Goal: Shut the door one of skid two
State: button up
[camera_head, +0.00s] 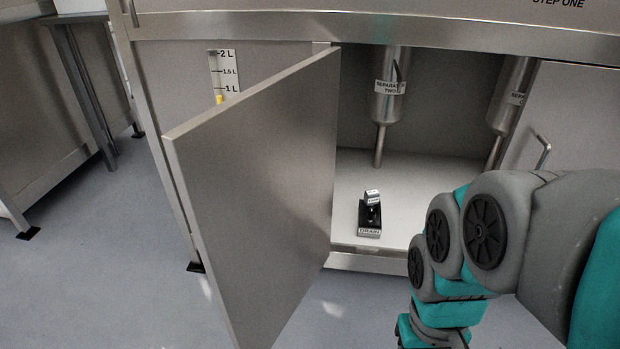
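A grey metal cabinet door (258,195) stands open, swung outward towards me at the left of the cabinet opening. Its hinge side is out of clear view, near the opening's left edge. No label on this door is visible, so I cannot tell its number from it. My arm (480,235) reaches in from the right, in front of the cabinet and apart from the door. My gripper is not visible; the arm runs out of the frame at the bottom.
Inside the cabinet are a vessel labelled separator two (389,90), another vessel (510,95) and a black drain piece (370,215). Another door (575,120) with a handle (543,152) is at the right. A level scale (222,72) is at the left. Floor (110,240) at the left is clear.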

aim_at(253, 172)
jog(key=j+z, duration=0.3)
jog(key=z, duration=0.15)
jog(key=j+z, duration=0.25)
jog(key=z, duration=0.15)
jog(key=k+j+z, duration=0.1)
jog(key=j+z, duration=0.15)
jog(key=z, duration=0.2)
jog(key=k+j, duration=0.15)
jog(key=j, duration=0.2)
jog(key=k+j, duration=0.2)
jog(key=j, duration=0.15)
jog(key=k+j, duration=0.15)
jog(key=j, duration=0.2)
jog(key=k+j, duration=0.15)
jog(key=j, duration=0.2)
jog(key=k+j, duration=0.2)
jog(key=j, duration=0.15)
